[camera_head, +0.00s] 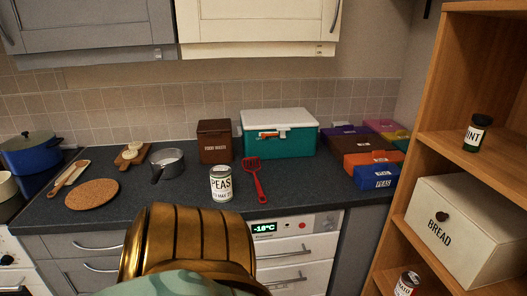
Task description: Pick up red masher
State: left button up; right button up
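Neither of my grippers is in view.
A white PEAS can (221,184) stands just left of the masher. Behind are a brown FOOD WASTE bin (215,142) and a green box with a white lid (279,132). Several coloured boxes (372,158) stand right. A wooden shelf unit (473,90) rises at right.

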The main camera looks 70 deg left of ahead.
aim_at(259, 191)
jog(key=u, duration=2.45)
jog(key=i+j, duration=0.15)
jog(key=j, duration=0.15)
jog(key=i+j, duration=0.1)
jog(key=j, duration=0.25)
